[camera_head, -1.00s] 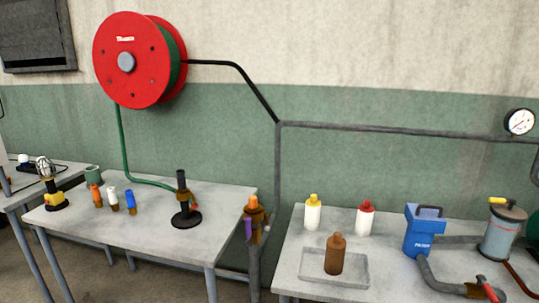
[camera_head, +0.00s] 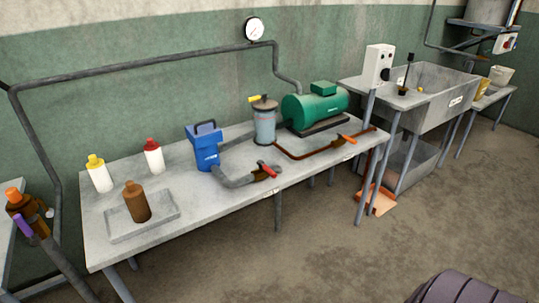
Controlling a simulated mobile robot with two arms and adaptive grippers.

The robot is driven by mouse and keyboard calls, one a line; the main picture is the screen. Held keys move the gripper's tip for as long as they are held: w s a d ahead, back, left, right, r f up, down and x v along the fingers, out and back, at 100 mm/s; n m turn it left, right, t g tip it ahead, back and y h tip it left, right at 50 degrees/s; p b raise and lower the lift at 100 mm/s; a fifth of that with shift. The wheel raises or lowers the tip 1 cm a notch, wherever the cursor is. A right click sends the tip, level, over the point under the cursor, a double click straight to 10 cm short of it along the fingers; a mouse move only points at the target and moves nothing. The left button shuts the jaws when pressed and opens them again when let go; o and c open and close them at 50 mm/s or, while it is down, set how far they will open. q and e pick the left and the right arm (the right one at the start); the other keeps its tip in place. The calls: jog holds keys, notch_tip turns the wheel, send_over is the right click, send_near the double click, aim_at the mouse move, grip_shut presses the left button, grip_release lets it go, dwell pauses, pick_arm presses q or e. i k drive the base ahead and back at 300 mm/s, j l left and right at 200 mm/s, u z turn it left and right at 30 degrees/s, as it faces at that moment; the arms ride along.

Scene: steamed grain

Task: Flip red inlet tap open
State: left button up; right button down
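The red inlet tap (camera_head: 266,168) is a small red lever on a brass fitting at the front edge of the middle table. It sits at the end of a thick grey hose (camera_head: 234,181) that comes from the blue container (camera_head: 204,147). The lever looks tilted; its exact valve position is too small to tell.
The table (camera_head: 110,248) also bears a grey canister with a yellow lever (camera_head: 264,122), a green tank (camera_head: 314,107), an orange-handled valve (camera_head: 347,138) and bottles in and behind a tray (camera_head: 168,210). A sink (camera_head: 437,95) stands right. The floor (camera_head: 330,240) in front is clear.

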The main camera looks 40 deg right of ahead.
aim_at(261, 163)
jog(key=z, duration=1.2)
jog(key=l+z, duration=0.1)
jog(key=l, duration=0.3)
jog(key=i+l+z, duration=0.15)
jog(key=l, duration=0.25)
jog(key=i+l+z, duration=0.1)
jog(key=l, duration=0.3)
jog(key=i+l+z, duration=0.1)
jog(key=l, duration=0.25)
jog(key=i+l+z, duration=0.15)
jog(key=l, duration=0.25)
